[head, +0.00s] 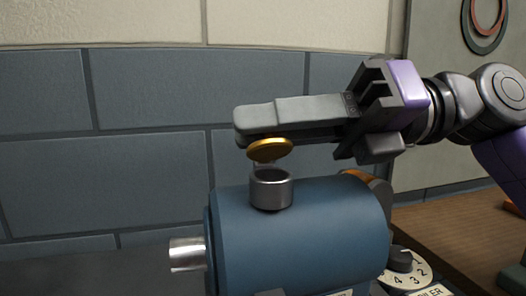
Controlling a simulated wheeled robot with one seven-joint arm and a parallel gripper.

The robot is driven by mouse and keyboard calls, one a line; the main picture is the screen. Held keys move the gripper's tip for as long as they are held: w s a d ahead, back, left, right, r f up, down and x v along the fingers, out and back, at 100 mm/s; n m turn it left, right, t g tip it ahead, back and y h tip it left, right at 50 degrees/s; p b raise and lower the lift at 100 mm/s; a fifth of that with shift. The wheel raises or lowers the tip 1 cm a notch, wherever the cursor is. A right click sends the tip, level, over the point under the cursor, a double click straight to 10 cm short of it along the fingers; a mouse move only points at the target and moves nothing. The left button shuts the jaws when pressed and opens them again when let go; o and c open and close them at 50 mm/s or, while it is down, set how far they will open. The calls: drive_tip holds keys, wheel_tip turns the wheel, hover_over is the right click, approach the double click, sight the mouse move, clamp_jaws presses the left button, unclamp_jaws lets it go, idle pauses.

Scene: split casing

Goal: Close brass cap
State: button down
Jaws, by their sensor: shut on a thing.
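The brass cap (269,150) is a round golden disc, slightly tilted. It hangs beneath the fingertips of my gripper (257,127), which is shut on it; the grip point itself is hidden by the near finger. Below the cap, a short grey metal neck (271,188) with an open top stands on the blue cylindrical casing (300,236). The cap is apart from the neck, a small gap above its rim and roughly in line with it.
A silver stub (187,255) sticks out from the casing's left end. A numbered dial with a dark knob (401,261) sits at the lower right, beside a brown wooden surface (455,245). A tiled wall (150,170) stands behind. The space left of the gripper is free.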

sight(273, 140)
drive_tip(key=n+b, duration=0.1)
drive_tip(key=n, duration=0.1)
drive_tip(key=s+f+n+b, duration=0.1)
drive_tip(key=b, duration=0.1)
drive_tip(key=shift+d+f+n+y, duration=0.1)
drive_tip(key=shift+d+n+y, duration=0.1)
drive_tip(key=shift+n+y, duration=0.15)
drive_tip(key=shift+s+d+f+n+b, duration=0.1)
drive_tip(key=shift+s+n+b, duration=0.15)
drive_tip(key=shift+n+b, duration=0.7)
drive_tip(key=c, duration=1.3)
unclamp_jaws()
drive_tip(key=shift+c, duration=0.2)
drive_tip(key=shift+r, duration=0.2)
wheel_tip(273, 140, up, 20)
drive_tip(key=p, duration=0.5)
drive_tip(key=shift+f, duration=0.15)
